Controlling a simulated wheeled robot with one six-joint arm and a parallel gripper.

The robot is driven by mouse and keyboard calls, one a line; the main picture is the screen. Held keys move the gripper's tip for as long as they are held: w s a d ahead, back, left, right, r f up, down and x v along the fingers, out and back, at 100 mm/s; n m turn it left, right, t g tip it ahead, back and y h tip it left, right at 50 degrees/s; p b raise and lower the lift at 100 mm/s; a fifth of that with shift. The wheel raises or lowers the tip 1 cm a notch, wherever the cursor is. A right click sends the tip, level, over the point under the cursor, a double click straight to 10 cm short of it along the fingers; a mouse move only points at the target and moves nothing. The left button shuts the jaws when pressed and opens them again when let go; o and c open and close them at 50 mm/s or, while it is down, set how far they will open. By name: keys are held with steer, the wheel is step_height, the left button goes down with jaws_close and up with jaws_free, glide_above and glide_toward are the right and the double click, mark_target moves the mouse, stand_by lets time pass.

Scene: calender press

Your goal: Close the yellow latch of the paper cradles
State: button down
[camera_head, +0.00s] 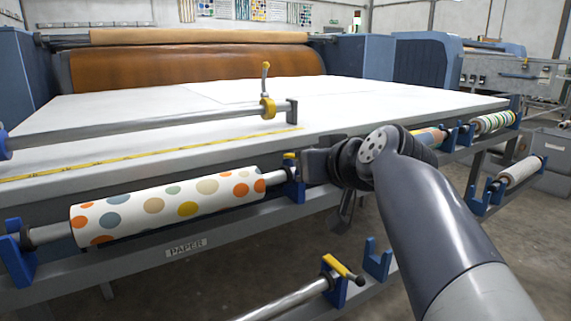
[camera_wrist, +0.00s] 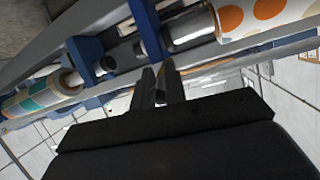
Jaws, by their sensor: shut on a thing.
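A yellow latch (camera_head: 289,155) shows as a small piece on top of the blue paper cradle (camera_head: 294,190) at the right end of the dotted paper roll (camera_head: 165,206). My gripper (camera_head: 310,165) is right beside this latch, at the table's front edge, and hides the rest of it. In the wrist view, the dark fingers (camera_wrist: 158,84) are close together in front of a blue cradle (camera_wrist: 146,28). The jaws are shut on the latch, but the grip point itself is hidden. I cannot tell how far the latch is turned.
A second cradle below has a yellow latch (camera_head: 343,269) with a dark tip, beside a metal bar (camera_head: 285,301). An empty blue cradle (camera_head: 377,260) stands to its right. A roller bar (camera_head: 150,127) lies above the white table (camera_head: 215,100). More patterned rolls (camera_head: 493,122) are at right.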

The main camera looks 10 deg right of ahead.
steer(key=shift+w+d+f, duration=0.15)
steer(key=shift+d+f, duration=0.1)
steer(key=shift+f, duration=0.15)
stand_by(0.5)
steer(key=c, duration=1.7)
jaws_free()
steer(key=shift+w+d, duration=0.1)
steer(key=shift+w, duration=0.05)
steer(key=o, duration=0.3)
steer(key=shift+r, duration=0.1)
steer(key=shift+r, duration=0.15)
